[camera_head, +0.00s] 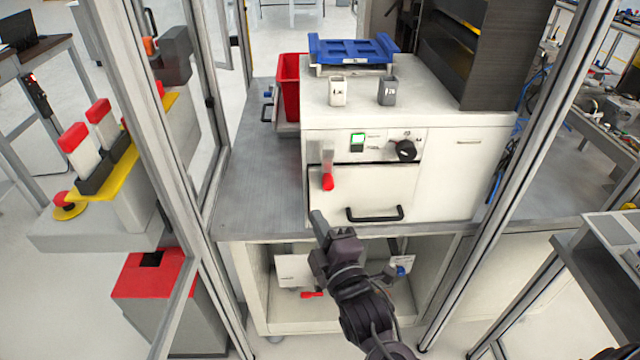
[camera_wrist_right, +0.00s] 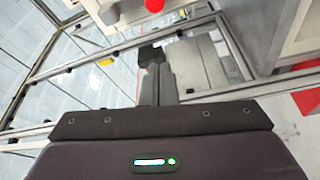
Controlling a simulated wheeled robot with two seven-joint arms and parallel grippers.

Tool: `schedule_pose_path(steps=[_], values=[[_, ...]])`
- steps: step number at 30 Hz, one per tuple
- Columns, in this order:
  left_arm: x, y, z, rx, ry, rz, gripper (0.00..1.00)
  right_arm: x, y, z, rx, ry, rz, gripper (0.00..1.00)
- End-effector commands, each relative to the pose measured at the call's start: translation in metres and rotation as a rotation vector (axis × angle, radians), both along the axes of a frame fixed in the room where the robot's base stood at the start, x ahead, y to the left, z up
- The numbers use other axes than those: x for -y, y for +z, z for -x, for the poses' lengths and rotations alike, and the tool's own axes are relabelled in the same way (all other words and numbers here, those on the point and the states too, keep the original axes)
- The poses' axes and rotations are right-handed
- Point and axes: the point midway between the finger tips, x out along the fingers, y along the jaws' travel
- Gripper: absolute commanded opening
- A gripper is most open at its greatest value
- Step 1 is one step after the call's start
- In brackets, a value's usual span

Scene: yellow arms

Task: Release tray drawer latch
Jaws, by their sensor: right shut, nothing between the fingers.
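The white machine (camera_head: 445,175) on the bench has a drawer front (camera_head: 385,188) with a black bar handle (camera_head: 375,214). A latch with a red end (camera_head: 328,182) hangs down at the drawer's upper left. The red end also shows at the top edge of the right wrist view (camera_wrist_right: 153,5). My right gripper (camera_head: 318,217) is shut and empty, a little below the latch in the head view, with a gap between them. Its fingers show in the middle of the right wrist view (camera_wrist_right: 158,87). My left gripper is not in view.
A blue tray (camera_head: 352,50) and two small cups (camera_head: 338,92) (camera_head: 387,91) stand on the machine. A red bin (camera_head: 289,85) is at its left. Metal frame posts (camera_head: 180,180) (camera_head: 505,140) rise on both sides. The grey bench top (camera_head: 255,170) left of the machine is clear.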

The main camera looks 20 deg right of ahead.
Motion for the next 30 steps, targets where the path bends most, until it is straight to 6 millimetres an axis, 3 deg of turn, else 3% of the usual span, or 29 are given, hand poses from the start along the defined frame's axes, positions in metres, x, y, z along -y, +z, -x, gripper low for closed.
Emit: schedule_pose_path(steps=[13, 17, 28, 30], values=[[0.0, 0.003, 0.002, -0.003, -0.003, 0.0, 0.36, 0.0, 0.003, -0.007, 0.004, -0.001, 0.001, 0.0], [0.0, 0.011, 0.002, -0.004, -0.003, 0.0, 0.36, -0.001, 0.008, -0.027, 0.005, -0.001, 0.001, 0.0], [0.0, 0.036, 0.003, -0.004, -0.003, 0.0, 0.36, -0.005, 0.015, -0.104, 0.004, -0.001, 0.0, 0.0], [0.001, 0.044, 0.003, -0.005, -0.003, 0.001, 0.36, 0.01, 0.009, -0.096, -0.003, -0.002, 0.005, 0.0]])
